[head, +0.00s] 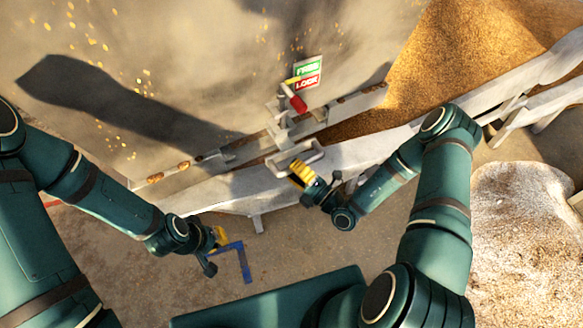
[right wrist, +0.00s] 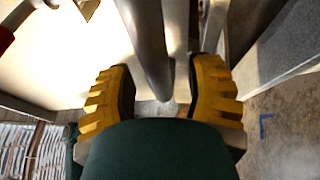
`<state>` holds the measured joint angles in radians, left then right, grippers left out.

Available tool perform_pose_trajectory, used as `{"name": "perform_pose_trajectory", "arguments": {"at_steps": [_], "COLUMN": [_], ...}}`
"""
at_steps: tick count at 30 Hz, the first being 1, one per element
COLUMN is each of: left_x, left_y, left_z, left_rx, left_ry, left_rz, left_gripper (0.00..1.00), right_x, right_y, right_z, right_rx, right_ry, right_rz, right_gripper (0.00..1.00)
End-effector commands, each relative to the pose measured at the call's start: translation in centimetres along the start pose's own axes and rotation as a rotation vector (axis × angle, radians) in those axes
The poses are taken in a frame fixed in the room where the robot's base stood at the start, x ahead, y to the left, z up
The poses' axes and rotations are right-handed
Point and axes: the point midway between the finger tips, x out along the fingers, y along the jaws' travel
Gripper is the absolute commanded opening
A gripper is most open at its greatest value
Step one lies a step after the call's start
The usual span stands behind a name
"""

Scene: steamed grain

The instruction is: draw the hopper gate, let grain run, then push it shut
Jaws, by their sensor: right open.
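The hopper gate's grey bar handle (head: 303,158) stands out from the front of the metal trough in the head view. My right gripper (head: 301,174) is close by it. In the right wrist view its yellow fingers (right wrist: 162,75) are apart, with a round grey bar (right wrist: 148,40) running between them; I cannot tell whether either finger touches it. A red-gripped lever (head: 297,103) sits above, by a sign (head: 307,74) with green FREE and red LOCK bands. My left gripper (head: 218,240) hangs low at the left, away from the gate; its jaw opening is unclear.
Brown grain (head: 455,55) lies behind the rail at the upper right. A pale heap (head: 525,235) stands at the lower right. A blue corner mark (head: 240,262) is on the floor near my left gripper. The floor below the trough looks mostly clear.

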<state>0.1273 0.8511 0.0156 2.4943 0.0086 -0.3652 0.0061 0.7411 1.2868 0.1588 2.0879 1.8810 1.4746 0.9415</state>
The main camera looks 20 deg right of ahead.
Motion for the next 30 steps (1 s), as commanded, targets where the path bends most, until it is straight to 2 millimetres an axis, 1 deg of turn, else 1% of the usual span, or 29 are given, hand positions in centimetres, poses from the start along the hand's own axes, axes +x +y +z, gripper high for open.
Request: {"name": "perform_pose_trajectory", "arguments": {"at_steps": [4, 12, 13, 14, 15, 18, 22, 24, 26, 30], "left_x": [0.0, 0.0, 0.0, 0.0, 0.0, 0.0, 0.0, -0.1, -0.4, -1.1], "left_y": [0.0, 0.0, 0.0, 0.0, 0.0, 0.0, 0.0, 0.0, 0.1, 0.4], "left_z": [0.0, 0.0, 0.0, 0.0, 0.0, 0.0, 0.0, 0.0, -0.1, -0.5], "left_rx": [0.000, 0.000, 0.000, 0.000, 0.000, 0.000, 0.000, 0.000, -0.001, -0.003], "left_ry": [0.000, 0.000, 0.000, 0.000, 0.000, 0.000, 0.000, 0.000, 0.002, 0.009], "left_rz": [0.000, 0.000, 0.000, 0.000, 0.000, 0.000, 0.000, 0.000, 0.000, -0.001], "left_gripper": [0.00, 0.00, 0.00, 0.00, 0.00, 0.00, 0.00, 0.00, 0.00, 0.00], "right_x": [0.8, 1.0, 0.9, 0.9, 0.9, 0.9, 0.9, 0.6, -0.2, -2.9], "right_y": [0.0, 0.0, 0.0, 0.0, 0.0, 0.0, 0.0, 0.1, 0.2, 0.9], "right_z": [0.0, 0.0, 0.0, 0.0, 0.0, 0.0, 0.0, -0.1, -0.5, -1.7], "right_rx": [0.000, 0.000, 0.000, 0.000, 0.000, 0.000, 0.000, 0.001, 0.003, 0.008], "right_ry": [-0.001, -0.001, -0.001, -0.001, -0.001, 0.000, 0.000, 0.000, 0.001, 0.001], "right_rz": [-0.001, 0.000, 0.000, 0.000, 0.000, 0.000, 0.000, -0.002, -0.003, -0.005], "right_gripper": [0.52, 0.52, 0.55, 0.44, 0.30, 0.00, 0.00, 0.00, 0.00, 0.00]}}
